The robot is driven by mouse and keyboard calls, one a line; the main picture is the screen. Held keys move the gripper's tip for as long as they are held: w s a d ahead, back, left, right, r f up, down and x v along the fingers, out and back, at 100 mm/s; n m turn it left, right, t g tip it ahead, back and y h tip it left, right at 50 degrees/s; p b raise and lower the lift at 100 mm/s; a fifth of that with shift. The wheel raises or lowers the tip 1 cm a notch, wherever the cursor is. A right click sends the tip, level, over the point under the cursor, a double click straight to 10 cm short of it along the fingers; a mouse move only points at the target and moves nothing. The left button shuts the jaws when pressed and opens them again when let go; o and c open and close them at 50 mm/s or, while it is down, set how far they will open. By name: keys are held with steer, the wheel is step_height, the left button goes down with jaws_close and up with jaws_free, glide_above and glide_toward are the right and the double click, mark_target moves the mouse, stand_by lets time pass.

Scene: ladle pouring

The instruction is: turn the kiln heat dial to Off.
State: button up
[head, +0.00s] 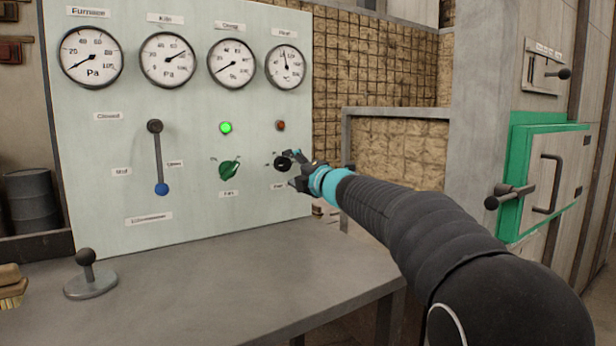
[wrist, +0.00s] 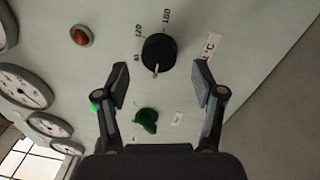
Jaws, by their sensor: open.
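The kiln heat dial is a round black knob (wrist: 159,50) on the pale panel, ahead of my fingertips in the wrist view. Printed marks around it include 120 and 180, with a smaller mark at its left that I cannot read. A small light mark shows on the dial's lower edge. In the head view the black dial (head: 282,162) sits below a dim orange lamp, partly hidden by my gripper. My gripper (wrist: 161,80) is open and empty, its two fingers spread wide to either side and short of the dial. It also shows in the head view (head: 300,172).
A green fan knob (head: 230,170) sits left of the dial under a lit green lamp (head: 226,128). A blue-tipped lever (head: 161,188) is farther left. Several gauges line the panel's top. The grey table (head: 230,280) below is mostly bare.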

steer(key=v, duration=0.9)
steer(key=shift+s, duration=0.1)
